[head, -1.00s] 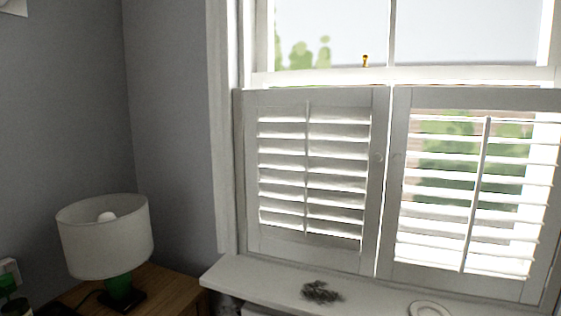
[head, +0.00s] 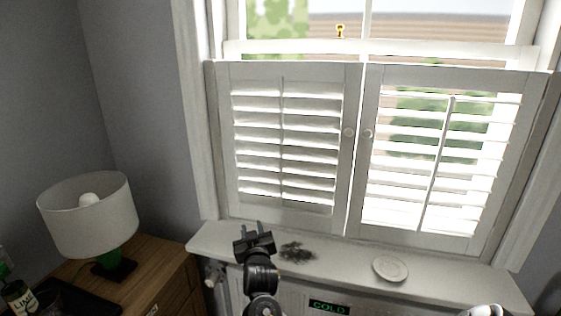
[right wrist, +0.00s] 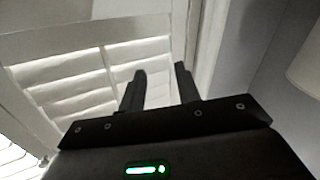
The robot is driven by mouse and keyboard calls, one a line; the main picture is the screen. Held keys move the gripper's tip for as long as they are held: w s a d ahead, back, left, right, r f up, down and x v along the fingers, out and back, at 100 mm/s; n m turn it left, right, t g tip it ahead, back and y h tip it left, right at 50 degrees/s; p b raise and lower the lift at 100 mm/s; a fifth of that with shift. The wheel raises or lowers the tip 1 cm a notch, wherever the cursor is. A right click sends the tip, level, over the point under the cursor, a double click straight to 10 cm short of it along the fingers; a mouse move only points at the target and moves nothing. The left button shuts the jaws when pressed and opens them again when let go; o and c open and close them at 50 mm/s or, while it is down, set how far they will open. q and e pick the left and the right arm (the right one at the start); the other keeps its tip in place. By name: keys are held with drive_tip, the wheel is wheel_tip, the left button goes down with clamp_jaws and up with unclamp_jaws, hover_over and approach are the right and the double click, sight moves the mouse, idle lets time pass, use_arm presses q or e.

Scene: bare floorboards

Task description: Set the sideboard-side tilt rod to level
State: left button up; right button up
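The left shutter panel (head: 222,150), on the sideboard's side, has a slim white vertical tilt rod (head: 282,140) down its middle. Its louvers look tilted, with little of the outside showing between them. The right panel has its own tilt rod (head: 437,160), and greenery shows through its louvers. My right gripper (head: 250,226) is in front of the sill, below the left panel, apart from the rod, open and empty. In the right wrist view its two fingers (right wrist: 160,74) stand apart before the louvers (right wrist: 70,95). My left gripper is not in view.
The wooden sideboard (head: 165,268) at left carries a lamp (head: 88,215) with a green base and a bottle (head: 18,298). The sill (head: 345,262) holds a dark tangled clump (head: 298,252) and a white dish (head: 390,269).

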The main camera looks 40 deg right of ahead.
drive_tip(key=w+d+r+m+h, duration=0.1)
drive_tip(key=d+r+m+h, duration=0.1)
drive_tip(key=r, duration=0.4)
drive_tip(key=w+d+r+m+h, duration=0.1)
drive_tip(key=d+r+h, duration=0.15)
drive_tip(key=r, duration=0.25)
drive_tip(key=m+g+h, duration=0.3)
drive_tip(key=m+h, duration=0.2)
drive_tip(key=h, duration=0.1)
approach(280, 142)
wheel_tip(280, 142, up, 3)
drive_tip(key=s+a, duration=0.1)
drive_tip(key=p+x, duration=0.4)
drive_tip(key=x, duration=0.5)
drive_tip(key=shift+w+d, duration=0.1)
drive_tip(key=shift+d, duration=0.05)
drive_tip(key=shift+w+d+r+y, duration=0.1)
drive_tip(key=shift+w+d+y, duration=0.15)
drive_tip(key=shift+w+d, duration=0.15)
drive_tip(key=shift+c, duration=0.4)
clamp_jaws()
drive_tip(key=shift+f+b, duration=0.9)
drive_tip(key=shift+f, duration=0.8)
drive_tip(key=shift+r, duration=0.15)
drive_tip(key=shift+o, duration=0.4)
unclamp_jaws()
